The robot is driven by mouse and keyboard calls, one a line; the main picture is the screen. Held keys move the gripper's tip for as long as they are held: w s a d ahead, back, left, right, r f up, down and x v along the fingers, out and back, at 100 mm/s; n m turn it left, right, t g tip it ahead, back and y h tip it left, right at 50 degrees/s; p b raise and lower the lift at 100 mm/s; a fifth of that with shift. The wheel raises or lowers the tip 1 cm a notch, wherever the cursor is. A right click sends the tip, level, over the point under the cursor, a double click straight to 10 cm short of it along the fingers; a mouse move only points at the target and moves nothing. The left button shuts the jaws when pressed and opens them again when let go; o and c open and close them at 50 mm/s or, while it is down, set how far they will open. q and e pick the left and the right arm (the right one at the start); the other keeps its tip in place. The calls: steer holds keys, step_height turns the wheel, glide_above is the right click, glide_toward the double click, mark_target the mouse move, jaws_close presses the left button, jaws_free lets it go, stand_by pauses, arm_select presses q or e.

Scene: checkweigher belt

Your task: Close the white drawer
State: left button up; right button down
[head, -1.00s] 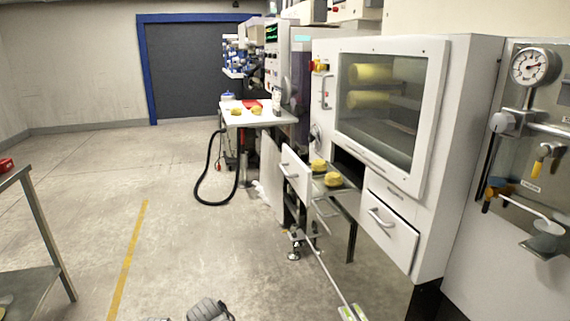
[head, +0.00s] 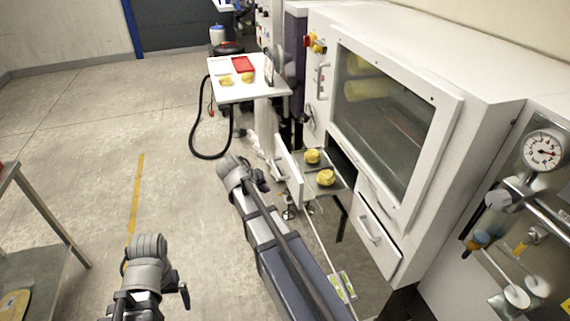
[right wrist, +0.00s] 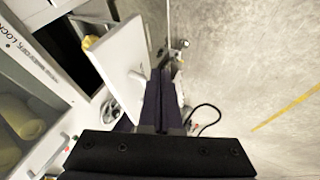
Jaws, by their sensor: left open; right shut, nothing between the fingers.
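The white drawer (head: 289,178) stands pulled out from the opening below the machine's window. Two yellow round pieces (head: 326,177) sit on the grey surface behind its white front. In the right wrist view the drawer front (right wrist: 120,62) shows upper left, with a handle near its edge. My right gripper (right wrist: 168,75) is shut and empty, its dark fingers beside the drawer front's outer face; I cannot tell if they touch. In the head view my right arm reaches up toward the drawer, and its gripper (head: 262,183) is partly hidden. My left gripper (head: 182,288) is open and empty at the bottom left, away from the drawer.
A second drawer (head: 380,238) with a handle sits shut on the machine's right. A white side table (head: 225,92) with a red item and yellow pieces stands further back, a black hose (head: 193,135) below it. A metal table (head: 40,270) stands at left. The floor between is clear.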

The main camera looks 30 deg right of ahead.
arm_select(q)
step_height(320, 180, down, 7)
steer(key=b, duration=0.7)
steer(key=shift+w+d+r, duration=0.15)
steer(key=shift+w+r, duration=0.05)
arm_select(e)
steer(key=shift+w+d+f, duration=0.5)
steer(key=shift+d+f, duration=0.55)
steer(key=shift+d, duration=0.75)
steer(key=shift+w+d+f, duration=0.5)
steer(key=shift+d+f, duration=0.55)
steer(key=shift+d, duration=0.7)
steer(key=shift+w+d+f, duration=0.5)
steer(key=shift+d+f, duration=0.55)
steer(key=shift+d, duration=0.75)
glide_above(340, 184)
steer(key=shift+a, duration=0.2)
steer(key=shift+s+d, duration=0.15)
steer(key=shift+d, duration=0.1)
steer(key=shift+d, duration=0.1)
